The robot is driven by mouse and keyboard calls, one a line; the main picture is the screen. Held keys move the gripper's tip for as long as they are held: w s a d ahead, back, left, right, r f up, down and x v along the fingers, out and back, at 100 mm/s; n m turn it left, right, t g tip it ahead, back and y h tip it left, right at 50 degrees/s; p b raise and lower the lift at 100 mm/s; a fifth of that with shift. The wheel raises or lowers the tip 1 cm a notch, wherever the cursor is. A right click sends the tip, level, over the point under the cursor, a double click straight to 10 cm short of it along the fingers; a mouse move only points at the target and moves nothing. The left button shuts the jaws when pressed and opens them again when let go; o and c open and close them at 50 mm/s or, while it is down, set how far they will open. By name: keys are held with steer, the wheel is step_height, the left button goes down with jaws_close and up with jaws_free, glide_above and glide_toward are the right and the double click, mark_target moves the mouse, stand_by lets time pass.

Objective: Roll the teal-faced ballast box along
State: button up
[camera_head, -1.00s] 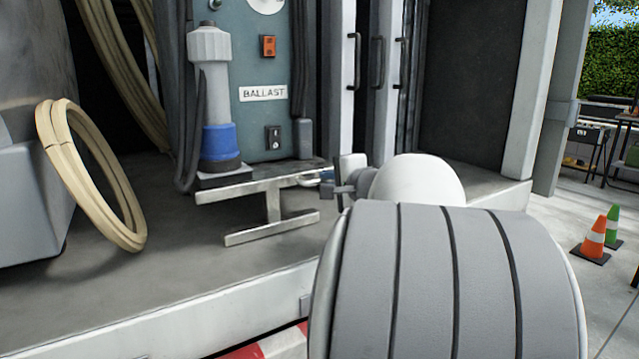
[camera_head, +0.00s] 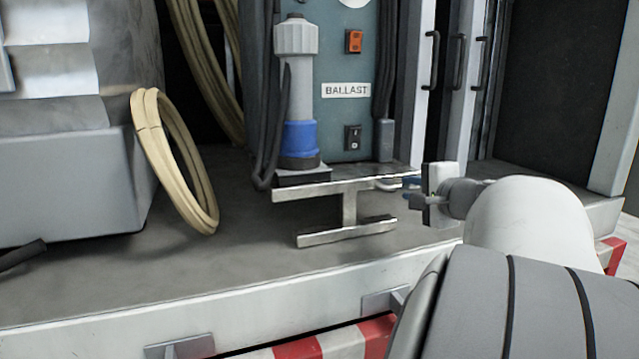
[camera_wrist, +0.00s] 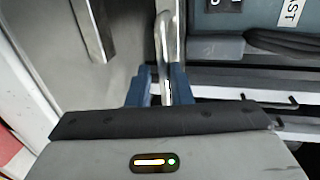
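The ballast box (camera_head: 345,115) stands upright on the truck bed, with a teal face, a BALLAST label, an orange switch and a black switch. A grey and blue plug (camera_head: 297,95) stands at its left front. A flat metal frame (camera_head: 348,207) sticks out at its foot. My gripper (camera_head: 411,183) is at the right end of this frame, low beside the box. In the wrist view its blue fingers (camera_wrist: 160,88) are closed around a shiny metal bar (camera_wrist: 168,35). Part of the box's foot is hidden by my arm in neither view clearly enough to judge its wheels.
A coiled tan hose (camera_head: 172,160) leans by a grey machine (camera_head: 70,185) on the left. Door posts with black handles (camera_head: 458,62) stand to the right. The bed's pale front edge (camera_head: 250,300) lies between me and the box. Bare bed floor shows in front.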

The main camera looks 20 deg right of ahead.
steer(key=o, duration=0.3)
steer(key=shift+r, duration=0.1)
steer(key=p+v, duration=0.1)
steer(key=v, duration=0.7)
steer(key=w+a+n+g+y+p, duration=0.2)
steer(key=a+n+g+y+p, duration=0.35)
steer(key=a+p, duration=0.85)
steer(key=s+a+r+n+g+h+p, duration=0.2)
steer(key=s+a+n+g+h+p, duration=0.3)
steer(key=s+a+n+p, duration=0.5)
steer(key=a+n+g+p, duration=0.2)
steer(key=a+n+p, duration=0.1)
steer(key=shift+s+r+p, duration=0.25)
steer(key=shift+s+p, duration=0.05)
steer(key=shift+p, duration=0.1)
